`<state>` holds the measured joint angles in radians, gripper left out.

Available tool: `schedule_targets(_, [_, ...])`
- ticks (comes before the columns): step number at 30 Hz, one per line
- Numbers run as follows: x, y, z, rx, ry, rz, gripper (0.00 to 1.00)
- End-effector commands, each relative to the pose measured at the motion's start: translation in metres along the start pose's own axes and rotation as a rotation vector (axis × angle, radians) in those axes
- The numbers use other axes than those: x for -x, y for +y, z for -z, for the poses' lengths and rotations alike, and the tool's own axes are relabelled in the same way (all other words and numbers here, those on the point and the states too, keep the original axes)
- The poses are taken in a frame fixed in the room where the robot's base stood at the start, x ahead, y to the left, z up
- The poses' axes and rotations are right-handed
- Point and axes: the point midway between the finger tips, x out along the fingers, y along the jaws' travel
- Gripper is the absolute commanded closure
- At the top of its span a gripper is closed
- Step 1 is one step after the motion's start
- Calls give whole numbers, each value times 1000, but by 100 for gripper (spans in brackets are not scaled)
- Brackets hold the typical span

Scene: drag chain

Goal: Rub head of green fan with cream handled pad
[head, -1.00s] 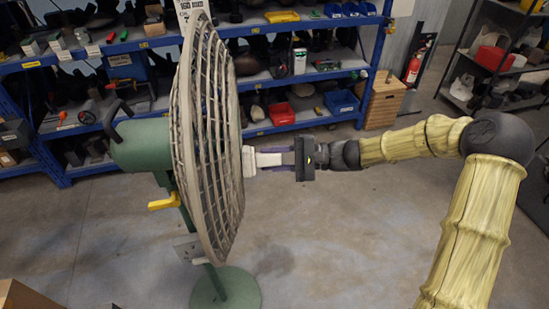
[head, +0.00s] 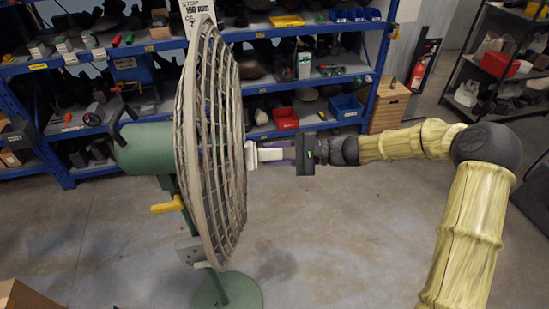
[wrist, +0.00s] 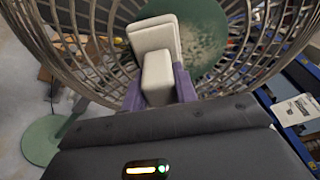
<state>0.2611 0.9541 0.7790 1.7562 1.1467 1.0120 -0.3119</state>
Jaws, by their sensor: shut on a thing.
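The green fan (head: 150,148) stands at the left on a round green base (head: 228,290). Its large grey wire cage (head: 212,140) faces right, toward my arm. My gripper (head: 283,155) is shut on the cream handle of the pad (head: 252,155). The pad is at the front of the cage, touching or very close to it; I cannot tell which. In the wrist view the cream pad (wrist: 155,35) and its handle (wrist: 158,78) lie between my purple fingers (wrist: 158,92), with the cage and the green hub behind.
Blue shelving (head: 110,60) with bins and tools runs along the back. A wooden cabinet (head: 388,107) and a red fire extinguisher (head: 417,75) stand at the back right. A cardboard box (head: 25,296) shows at the bottom left. The floor below my arm is clear.

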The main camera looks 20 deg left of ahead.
Motion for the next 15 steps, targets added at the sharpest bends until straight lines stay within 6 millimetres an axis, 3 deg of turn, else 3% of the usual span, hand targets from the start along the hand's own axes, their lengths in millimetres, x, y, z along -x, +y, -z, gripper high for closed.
schedule_targets(15, [-2, -5, 8, 1, -1, 0, 89])
